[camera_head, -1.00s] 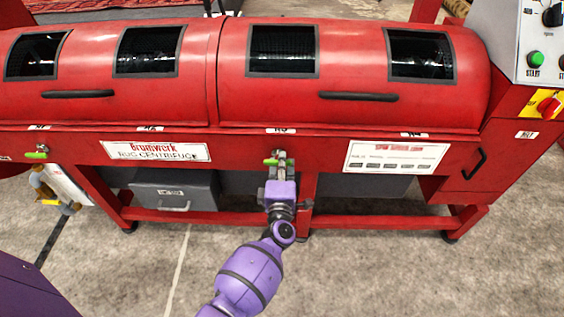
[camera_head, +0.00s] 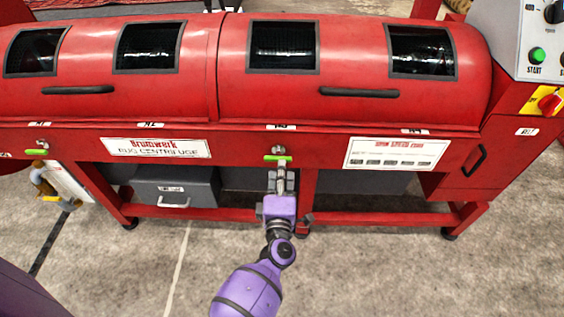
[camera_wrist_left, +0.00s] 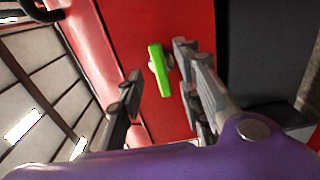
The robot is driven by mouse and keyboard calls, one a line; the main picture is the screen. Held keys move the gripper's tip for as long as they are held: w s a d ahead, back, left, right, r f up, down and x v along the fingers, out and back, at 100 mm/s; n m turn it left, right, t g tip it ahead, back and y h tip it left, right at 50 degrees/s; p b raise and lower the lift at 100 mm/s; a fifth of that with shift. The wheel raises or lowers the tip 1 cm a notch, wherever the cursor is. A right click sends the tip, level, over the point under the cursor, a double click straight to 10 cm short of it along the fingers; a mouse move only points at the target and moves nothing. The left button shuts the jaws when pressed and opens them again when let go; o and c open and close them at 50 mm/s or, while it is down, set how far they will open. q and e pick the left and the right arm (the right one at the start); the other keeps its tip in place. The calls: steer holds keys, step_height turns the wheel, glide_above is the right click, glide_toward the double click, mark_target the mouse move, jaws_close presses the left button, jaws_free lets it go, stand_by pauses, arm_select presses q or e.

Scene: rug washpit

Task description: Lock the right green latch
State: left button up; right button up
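The right green latch (camera_head: 277,157) is on the red front of the rug centrifuge, below the lid seam, and lies level in the head view. My left gripper (camera_head: 280,180) is just below and in front of it, apart from it. In the left wrist view the green latch (camera_wrist_left: 160,71) shows beyond the gap between the spread fingers of my left gripper (camera_wrist_left: 157,75), closer to one finger. Nothing is held. The left green latch (camera_head: 36,152) also lies about level. My right gripper is out of view.
The two red lids are down, each with a black handle (camera_head: 358,92). A grey drawer box (camera_head: 175,186) sits under the machine at left. A control panel (camera_head: 536,40) is at the upper right. Grey floor in front is clear.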

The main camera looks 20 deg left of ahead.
arm_select(q)
steer(key=v, duration=0.6)
steer(key=shift+s, duration=0.15)
